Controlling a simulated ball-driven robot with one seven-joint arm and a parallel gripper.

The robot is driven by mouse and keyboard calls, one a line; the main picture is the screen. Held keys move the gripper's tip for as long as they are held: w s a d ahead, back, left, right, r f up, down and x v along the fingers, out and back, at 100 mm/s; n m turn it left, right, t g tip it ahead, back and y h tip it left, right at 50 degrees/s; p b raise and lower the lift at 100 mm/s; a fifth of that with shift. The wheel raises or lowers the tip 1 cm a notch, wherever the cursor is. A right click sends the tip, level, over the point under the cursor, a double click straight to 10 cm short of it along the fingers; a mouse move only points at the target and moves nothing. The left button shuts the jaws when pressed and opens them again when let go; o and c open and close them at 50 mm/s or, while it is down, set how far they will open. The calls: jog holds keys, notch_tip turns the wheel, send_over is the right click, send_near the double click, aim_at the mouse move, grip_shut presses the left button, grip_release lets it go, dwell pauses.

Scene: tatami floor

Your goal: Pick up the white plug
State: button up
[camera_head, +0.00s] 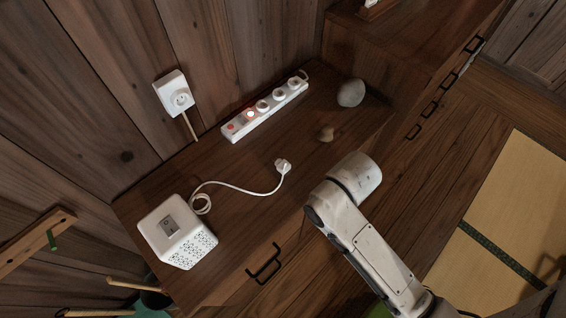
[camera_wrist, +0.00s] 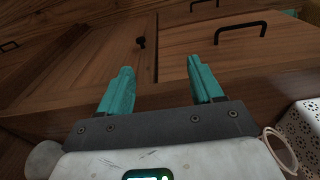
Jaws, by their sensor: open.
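The white plug (camera_head: 283,166) lies on the dark wooden cabinet top in the head view, near its front edge. Its white cord (camera_head: 235,187) curves left and coils beside a white box (camera_head: 168,226). My arm's end is to the right of the plug and apart from it; the fingers are hidden there. In the wrist view my gripper (camera_wrist: 160,68) has two teal fingers spread apart with nothing between them. They face wooden cabinet fronts with black handles. The plug cannot be made out in the wrist view.
A white power strip (camera_head: 264,107) with a lit switch lies behind the plug. A wall socket (camera_head: 178,97), a pale stone (camera_head: 351,93) and a small brown stone (camera_head: 326,134) are nearby. The box's patterned side (camera_wrist: 302,122) shows in the wrist view. The wood around the plug is clear.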

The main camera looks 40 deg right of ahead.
jog(key=w+r+p, duration=0.1)
jog(key=w, duration=0.2)
jog(key=w+r+p, duration=0.1)
jog(key=w+r, duration=0.1)
jog(key=w, duration=0.2)
jog(key=w+r+p, duration=0.1)
jog(key=w+p, duration=0.1)
jog(key=w, duration=0.1)
jog(key=shift+w+r, duration=0.35)
jog(key=w+d+r+p, duration=0.2)
jog(key=w+r+p, duration=0.15)
jog(key=w, duration=0.35)
send_over(284, 165)
jog(key=shift+g, duration=0.4)
jog(key=f, duration=0.3)
jog(key=f+b, duration=0.1)
jog(key=shift+w+a+f, duration=0.15)
jog(key=shift+a+f, duration=0.25)
jog(key=shift+d+f+p, duration=0.15)
jog(key=shift+d+f, duration=0.05)
jog(key=shift+f, duration=1.15)
jog(key=shift+d+f+p, duration=0.15)
jog(key=shift+f, duration=1.2)
jog(key=c, duration=1.1)
jog(key=shift+r, duration=0.15)
